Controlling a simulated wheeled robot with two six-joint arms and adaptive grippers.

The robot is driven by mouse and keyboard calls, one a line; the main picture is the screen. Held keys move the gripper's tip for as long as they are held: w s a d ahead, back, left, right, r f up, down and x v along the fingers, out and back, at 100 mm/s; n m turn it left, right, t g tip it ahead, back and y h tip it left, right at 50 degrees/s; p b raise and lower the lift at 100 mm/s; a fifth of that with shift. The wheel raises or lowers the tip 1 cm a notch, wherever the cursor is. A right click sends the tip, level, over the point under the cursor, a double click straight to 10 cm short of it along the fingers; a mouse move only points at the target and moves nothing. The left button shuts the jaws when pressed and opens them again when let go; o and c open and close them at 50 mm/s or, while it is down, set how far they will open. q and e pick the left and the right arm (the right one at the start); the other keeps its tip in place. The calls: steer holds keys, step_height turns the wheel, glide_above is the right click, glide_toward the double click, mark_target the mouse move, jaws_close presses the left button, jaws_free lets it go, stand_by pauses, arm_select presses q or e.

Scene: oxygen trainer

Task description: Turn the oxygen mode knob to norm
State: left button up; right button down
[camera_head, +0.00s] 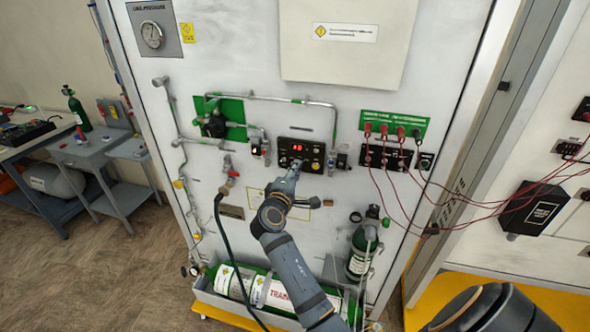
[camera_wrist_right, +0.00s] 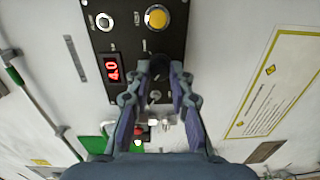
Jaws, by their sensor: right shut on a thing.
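My right gripper (camera_head: 295,168) reaches up to the panel's lower part. My left gripper is not in view.
A silver button (camera_wrist_right: 104,20) is on the same panel. Pipes and valves (camera_head: 214,124) stand out left of it. Red cables (camera_head: 385,150) hang from sockets at its right. A dark hose (camera_head: 222,225) and green-and-white cylinder (camera_head: 262,290) are below.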

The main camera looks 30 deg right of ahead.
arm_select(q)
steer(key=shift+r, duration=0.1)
arm_select(e)
steer(key=shift+r, duration=0.2)
steer(key=c, duration=1.5)
jaws_free()
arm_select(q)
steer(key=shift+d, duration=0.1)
arm_select(e)
steer(key=o, duration=0.3)
steer(key=shift+d+f, duration=0.15)
steer(key=shift+d, duration=0.05)
